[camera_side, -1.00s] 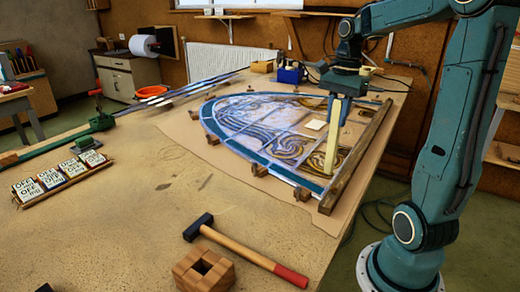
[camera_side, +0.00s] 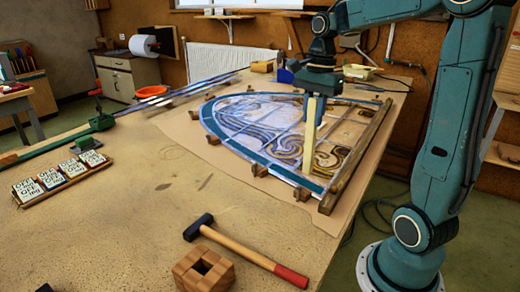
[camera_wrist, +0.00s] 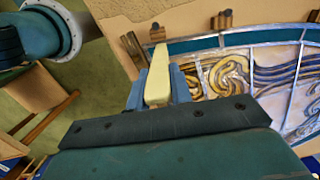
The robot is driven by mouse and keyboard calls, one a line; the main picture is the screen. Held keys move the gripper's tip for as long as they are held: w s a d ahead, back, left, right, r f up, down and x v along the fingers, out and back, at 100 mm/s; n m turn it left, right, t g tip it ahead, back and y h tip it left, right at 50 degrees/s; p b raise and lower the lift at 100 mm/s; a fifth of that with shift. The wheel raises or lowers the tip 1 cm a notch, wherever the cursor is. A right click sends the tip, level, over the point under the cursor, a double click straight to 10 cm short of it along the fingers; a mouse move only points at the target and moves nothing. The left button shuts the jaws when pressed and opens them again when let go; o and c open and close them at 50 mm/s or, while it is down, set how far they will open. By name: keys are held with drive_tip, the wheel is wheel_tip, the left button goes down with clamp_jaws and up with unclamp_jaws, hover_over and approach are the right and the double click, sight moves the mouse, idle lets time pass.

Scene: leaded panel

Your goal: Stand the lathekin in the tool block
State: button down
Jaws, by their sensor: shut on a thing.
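The lathekin (camera_side: 309,142) is a pale yellow flat stick. My gripper (camera_side: 314,108) is shut on its upper part, and it hangs nearly upright over the right part of the leaded panel. Whether its lower end touches the panel I cannot tell. In the wrist view the lathekin (camera_wrist: 158,72) juts out between the blue fingers of my gripper (camera_wrist: 159,92). The tool block (camera_side: 186,271), a chequered wooden block with a dark square opening on top, stands at the front of the bench, well to the front left of my gripper. It is not in the wrist view.
A hammer (camera_side: 246,250) with a red-ended handle lies just behind and right of the block. The leaded panel (camera_side: 235,137) has wooden stops and a batten (camera_side: 352,160) around it. Lettered boxes (camera_side: 60,176) sit at left.

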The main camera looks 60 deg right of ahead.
drive_tip(key=w+a+r+n, duration=0.1)
drive_tip(key=w+a, duration=0.3)
drive_tip(key=a, duration=0.6)
drive_tip(key=w+a+r, duration=0.1)
drive_tip(key=w+a, duration=0.3)
drive_tip(key=a, duration=0.5)
drive_tip(key=s+a+r, duration=0.1)
drive_tip(key=s+a, duration=0.1)
drive_tip(key=a, duration=0.7)
drive_tip(key=s+a+r+n, duration=0.1)
drive_tip(key=s+a, duration=0.1)
drive_tip(key=a, duration=0.7)
drive_tip(key=shift+a, duration=0.2)
drive_tip(key=shift+f, duration=0.15)
wheel_tip(320, 180, down, 9)
drive_tip(key=c, duration=1.2)
unclamp_jaws()
